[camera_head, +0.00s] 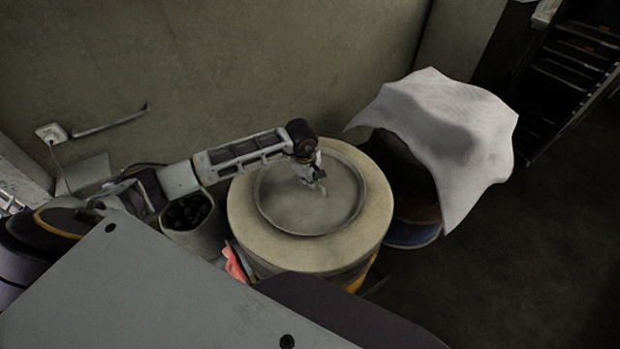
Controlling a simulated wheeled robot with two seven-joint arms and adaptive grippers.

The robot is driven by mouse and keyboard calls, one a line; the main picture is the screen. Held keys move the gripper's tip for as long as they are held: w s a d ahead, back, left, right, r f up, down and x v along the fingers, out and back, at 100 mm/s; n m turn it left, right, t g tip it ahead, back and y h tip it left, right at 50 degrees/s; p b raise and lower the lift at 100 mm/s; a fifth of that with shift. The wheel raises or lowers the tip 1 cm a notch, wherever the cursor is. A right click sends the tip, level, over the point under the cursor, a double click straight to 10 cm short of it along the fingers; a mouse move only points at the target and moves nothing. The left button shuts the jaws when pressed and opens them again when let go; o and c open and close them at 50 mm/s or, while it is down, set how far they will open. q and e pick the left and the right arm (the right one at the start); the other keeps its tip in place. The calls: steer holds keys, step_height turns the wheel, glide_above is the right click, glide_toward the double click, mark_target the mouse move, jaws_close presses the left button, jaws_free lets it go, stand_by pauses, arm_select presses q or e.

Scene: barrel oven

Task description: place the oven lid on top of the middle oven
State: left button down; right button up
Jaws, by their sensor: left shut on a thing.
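The middle oven (372,222) is a wide, pale, round barrel in the centre of the head view. The oven lid (300,212) is a grey round disc with a raised rim, lying over the centre of the oven's top. It looks level, and I cannot tell whether it rests fully on the oven. My left gripper (318,182) is over the upper part of the lid, shut on the lid's handle, which is mostly hidden by the fingers. My right gripper is not in view.
A second barrel (415,208) stands at the right, draped with a white cloth (455,130). A bucket of dark lumps (190,212) stands left of the oven. A red thing (235,262) lies by the oven's lower left. A dark rack (580,65) stands at upper right. The floor at right is clear.

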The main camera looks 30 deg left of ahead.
mark_target(306, 193)
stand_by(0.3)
arm_select(q)
steer(key=c, duration=2)
jaws_free()
steer(key=shift+f, duration=0.15)
steer(key=o, duration=0.5)
steer(key=shift+c, duration=0.2)
steer(key=shift+r, duration=0.2)
step_height(306, 193, up, 12)
steer(key=s+b, duration=0.2)
steer(key=shift+s+a+f, duration=0.15)
steer(key=shift+s, duration=0.15)
